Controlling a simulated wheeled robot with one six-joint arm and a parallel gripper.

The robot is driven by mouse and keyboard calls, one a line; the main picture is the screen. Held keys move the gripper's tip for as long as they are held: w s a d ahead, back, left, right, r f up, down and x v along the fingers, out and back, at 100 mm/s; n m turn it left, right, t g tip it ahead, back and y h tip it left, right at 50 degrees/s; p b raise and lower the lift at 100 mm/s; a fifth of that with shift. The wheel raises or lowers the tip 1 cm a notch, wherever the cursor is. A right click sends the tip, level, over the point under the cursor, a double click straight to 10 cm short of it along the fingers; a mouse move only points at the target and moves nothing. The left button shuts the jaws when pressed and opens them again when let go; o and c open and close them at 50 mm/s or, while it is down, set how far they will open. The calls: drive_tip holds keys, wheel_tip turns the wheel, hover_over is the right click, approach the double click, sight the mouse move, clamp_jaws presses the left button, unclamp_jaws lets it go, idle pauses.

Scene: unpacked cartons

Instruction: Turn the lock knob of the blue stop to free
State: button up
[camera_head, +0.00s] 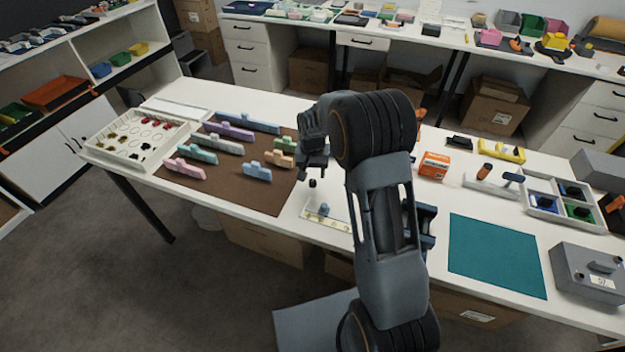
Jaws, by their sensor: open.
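A small blue piece (323,209), which looks like the blue stop, sits on a pale yellow marked strip (338,223) near the table's front edge. Its lock knob is too small to make out, so its setting cannot be told. My gripper (312,174) is open and points down, above and behind the blue piece and apart from it. A small black round thing (312,184) shows just under the fingers; I cannot tell whether they touch it. My arm hides the right end of the strip.
A brown mat (235,195) with several coloured blocks lies left. A white tray (100,153) stands beyond it. Right of my arm are an orange box (434,165), a teal mat (496,256), a divided tray (541,208) and a grey box (588,272).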

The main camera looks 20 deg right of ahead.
sight(313, 181)
drive_tip(key=shift+f, duration=2.2)
drive_tip(key=c, duration=0.9)
